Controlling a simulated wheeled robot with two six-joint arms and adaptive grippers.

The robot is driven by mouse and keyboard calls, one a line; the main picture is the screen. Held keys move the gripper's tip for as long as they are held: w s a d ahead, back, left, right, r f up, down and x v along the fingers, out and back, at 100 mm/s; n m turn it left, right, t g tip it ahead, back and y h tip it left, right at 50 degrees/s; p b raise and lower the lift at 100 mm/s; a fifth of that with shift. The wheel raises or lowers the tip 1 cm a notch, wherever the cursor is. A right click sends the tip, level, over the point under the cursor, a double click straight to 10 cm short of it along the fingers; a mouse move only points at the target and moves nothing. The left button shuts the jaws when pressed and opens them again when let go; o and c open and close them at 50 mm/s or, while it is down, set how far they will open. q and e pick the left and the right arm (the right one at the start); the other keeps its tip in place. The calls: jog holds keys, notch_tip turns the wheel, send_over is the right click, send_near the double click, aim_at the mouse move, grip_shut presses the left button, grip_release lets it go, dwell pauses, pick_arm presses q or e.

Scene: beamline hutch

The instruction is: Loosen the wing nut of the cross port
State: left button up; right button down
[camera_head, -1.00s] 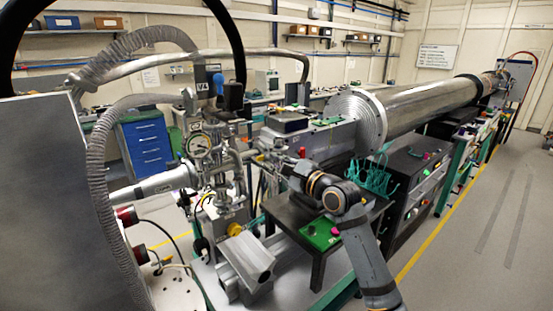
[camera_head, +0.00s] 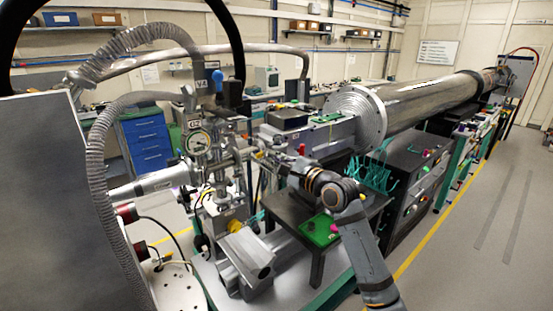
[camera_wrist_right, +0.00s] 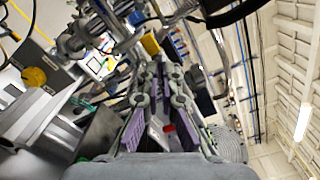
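The metal cross port (camera_head: 222,168) stands at left centre in the head view, with a round gauge (camera_head: 198,142) on its left. A small yellow piece (camera_head: 258,144), possibly the wing nut, sits to its right; a yellow part (camera_wrist_right: 151,43) also shows beyond the fingertips in the wrist view. I cannot make out the wing's shape. My right gripper (camera_head: 264,158) reaches left toward the port. In the right wrist view its purple-padded fingers (camera_wrist_right: 163,80) stand apart with nothing clearly held between them. Whether a tip touches the port is unclear. My left gripper is not visible.
A dark stand with a green board (camera_head: 320,231) is below my right forearm. A large flanged tube (camera_head: 430,98) runs to the back right. Ribbed hoses (camera_head: 95,160) arch at the left. A yellow knob (camera_head: 235,226) sits low. The floor at right is clear.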

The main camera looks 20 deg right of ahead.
jog(key=n+b, duration=0.1)
jog(key=n, duration=0.6)
jog(key=n+b, duration=0.1)
jog(key=n, duration=0.7)
jog(key=n+b, duration=0.1)
jog(key=n, duration=0.7)
jog(key=shift+s+a+r, duration=0.1)
jog(key=shift+a+r, duration=0.05)
jog(key=shift+r, duration=0.2)
jog(key=c, duration=1.8)
grip_release()
jog(key=shift+c, duration=0.2)
